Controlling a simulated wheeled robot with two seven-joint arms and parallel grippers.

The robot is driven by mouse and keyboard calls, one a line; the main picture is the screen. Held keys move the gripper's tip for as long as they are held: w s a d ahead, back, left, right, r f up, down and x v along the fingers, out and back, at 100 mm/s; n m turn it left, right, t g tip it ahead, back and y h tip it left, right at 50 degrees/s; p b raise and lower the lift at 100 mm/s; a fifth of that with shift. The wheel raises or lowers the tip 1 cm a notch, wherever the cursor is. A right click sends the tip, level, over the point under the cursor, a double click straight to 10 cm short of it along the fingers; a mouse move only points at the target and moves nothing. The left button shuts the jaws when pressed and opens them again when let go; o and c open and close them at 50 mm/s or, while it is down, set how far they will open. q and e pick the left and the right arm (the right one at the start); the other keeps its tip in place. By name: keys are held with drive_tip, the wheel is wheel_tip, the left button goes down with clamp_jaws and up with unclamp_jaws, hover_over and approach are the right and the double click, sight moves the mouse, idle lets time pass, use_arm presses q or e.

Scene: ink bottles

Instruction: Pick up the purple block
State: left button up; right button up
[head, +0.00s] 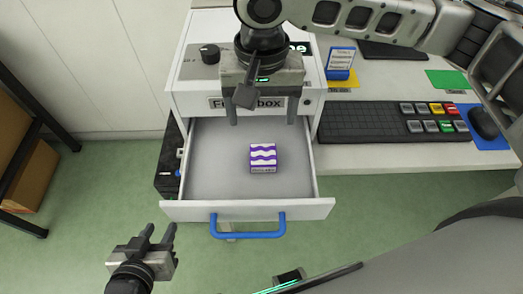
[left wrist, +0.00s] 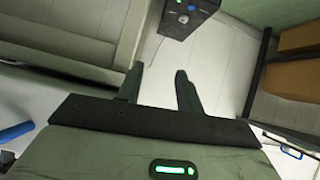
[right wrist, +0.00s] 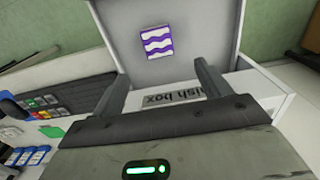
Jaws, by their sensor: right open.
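The purple block (head: 263,158) has white wavy stripes. It lies in the open grey drawer (head: 215,180), right of the drawer's middle in the head view. It also shows in the right wrist view (right wrist: 158,41), beyond the fingertips. My right gripper (head: 262,121) is open and empty, above the back of the drawer near its labelled front panel, and apart from the block. My left gripper (head: 160,233) is open and empty, low at the left in front of the drawer. The left wrist view shows its two fingers (left wrist: 158,85) apart with nothing between them.
The drawer's blue handle (head: 248,234) faces me. A keyboard (head: 390,121), a mouse (head: 483,123) and a blue card holder (head: 340,62) are on the white desk at the right. A black box (head: 168,175) stands left of the drawer.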

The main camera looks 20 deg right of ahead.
hover_over(263, 154)
drive_tip(key=f, duration=0.5)
drive_tip(key=shift+w+f+b, duration=0.25)
drive_tip(key=shift+w+b, duration=0.05)
drive_tip(key=shift+s+f, duration=0.15)
drive_tip(key=shift+f, duration=1.2)
drive_tip(key=shift+s+f, duration=0.15)
drive_tip(key=shift+f, duration=1.2)
drive_tip(key=shift+c, duration=0.3)
drive_tip(key=c, duration=1.1)
drive_tip(key=shift+r, duration=0.1)
drive_tip(key=shift+c, duration=0.2)
